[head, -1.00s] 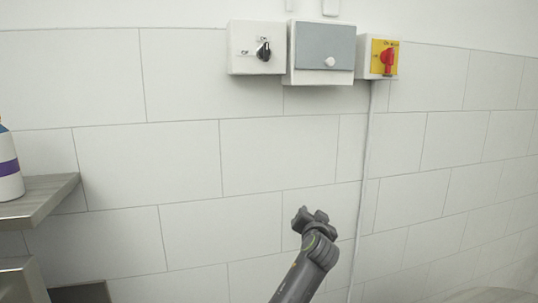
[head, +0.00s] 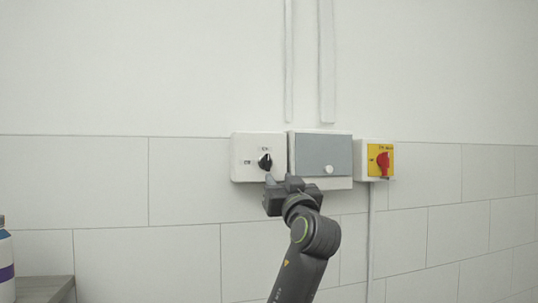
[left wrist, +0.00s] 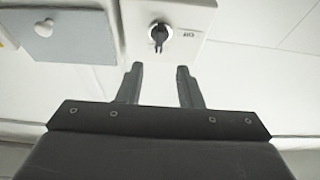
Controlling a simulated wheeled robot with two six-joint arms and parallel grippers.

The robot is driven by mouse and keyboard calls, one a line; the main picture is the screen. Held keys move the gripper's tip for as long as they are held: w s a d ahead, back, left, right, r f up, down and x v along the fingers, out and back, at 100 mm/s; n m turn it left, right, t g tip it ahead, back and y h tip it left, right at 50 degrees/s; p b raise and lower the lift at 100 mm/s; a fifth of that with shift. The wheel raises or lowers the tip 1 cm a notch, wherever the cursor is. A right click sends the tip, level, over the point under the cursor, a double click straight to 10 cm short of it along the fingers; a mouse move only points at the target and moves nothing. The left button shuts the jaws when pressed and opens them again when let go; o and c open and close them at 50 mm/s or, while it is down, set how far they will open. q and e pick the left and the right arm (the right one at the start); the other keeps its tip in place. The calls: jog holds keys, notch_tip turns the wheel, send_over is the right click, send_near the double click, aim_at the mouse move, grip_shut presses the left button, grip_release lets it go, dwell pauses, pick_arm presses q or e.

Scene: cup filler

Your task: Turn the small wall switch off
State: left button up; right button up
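The small wall switch is a white box (head: 243,160) with a black rotary knob (head: 265,162), mounted on the wall left of a grey-doored box. In the left wrist view the knob (left wrist: 159,36) is ahead of my fingers, roughly centred between them, with part of a label beside it. My left gripper (head: 272,184) is just below the knob in the head view. In the left wrist view the left gripper (left wrist: 160,72) is open and empty, its two fingers apart and short of the knob. My right gripper is not in view.
A box with a grey door (head: 322,155) and white button adjoins the switch. A yellow box with a red rotary knob (head: 383,163) is further right. A shelf (head: 45,288) with a bottle (head: 6,262) is at lower left. The surrounding wall is clear.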

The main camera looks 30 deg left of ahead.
aim_at(269, 162)
pick_arm(q)
jog(key=p+x, duration=0.5)
jog(key=x, duration=0.4)
jog(key=shift+w, duration=0.1)
jog(key=shift+w+a+r+p, duration=0.2)
jog(key=shift+w+a+p, duration=0.1)
jog(key=shift+w+a, duration=0.15)
grip_shut()
